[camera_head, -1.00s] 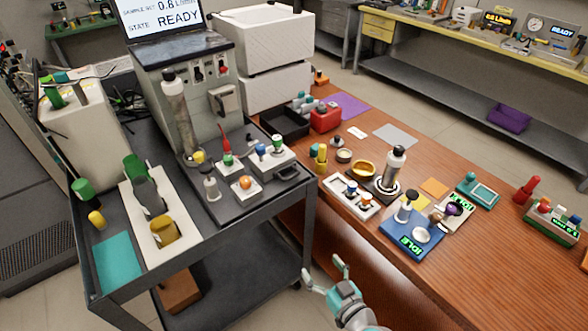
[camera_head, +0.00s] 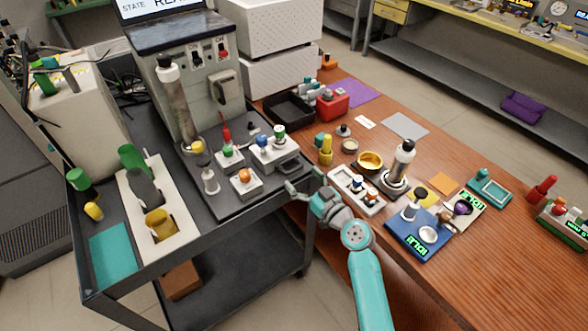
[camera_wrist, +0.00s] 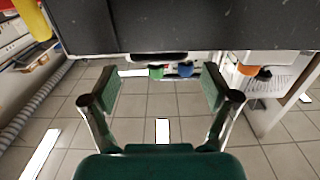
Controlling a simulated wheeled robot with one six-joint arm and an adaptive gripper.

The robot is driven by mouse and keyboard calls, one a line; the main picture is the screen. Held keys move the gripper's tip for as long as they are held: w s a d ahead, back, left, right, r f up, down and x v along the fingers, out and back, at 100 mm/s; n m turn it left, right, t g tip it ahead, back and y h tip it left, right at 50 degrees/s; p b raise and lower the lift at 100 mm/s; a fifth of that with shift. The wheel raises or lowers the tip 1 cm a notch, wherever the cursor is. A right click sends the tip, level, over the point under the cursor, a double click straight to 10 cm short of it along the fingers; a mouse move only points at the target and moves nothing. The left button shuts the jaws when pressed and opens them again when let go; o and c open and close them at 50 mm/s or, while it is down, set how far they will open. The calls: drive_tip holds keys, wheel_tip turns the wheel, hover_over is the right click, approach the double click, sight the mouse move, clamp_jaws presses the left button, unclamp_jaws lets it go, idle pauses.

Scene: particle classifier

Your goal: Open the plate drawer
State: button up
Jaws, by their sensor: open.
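The drawer unit (camera_head: 275,152) is a small light box with blue and green knobs on top, at the right side of the cart's dark board. A dark handle (camera_head: 289,166) is on its front. My gripper (camera_head: 304,183) is open and empty, at the cart's edge in front of the handle, slightly below and to the right of it. The wrist view appears upside down. There the handle (camera_wrist: 157,57) lies between and beyond my spread fingers, with the green (camera_wrist: 156,72) and blue (camera_wrist: 185,70) knobs below it. I see no contact. The drawer looks shut.
An orange-ball block (camera_head: 243,181) and a bottle (camera_head: 209,178) stand left of the drawer unit.

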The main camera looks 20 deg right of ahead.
sight(295, 171)
drive_tip(key=shift+x, duration=2.25)
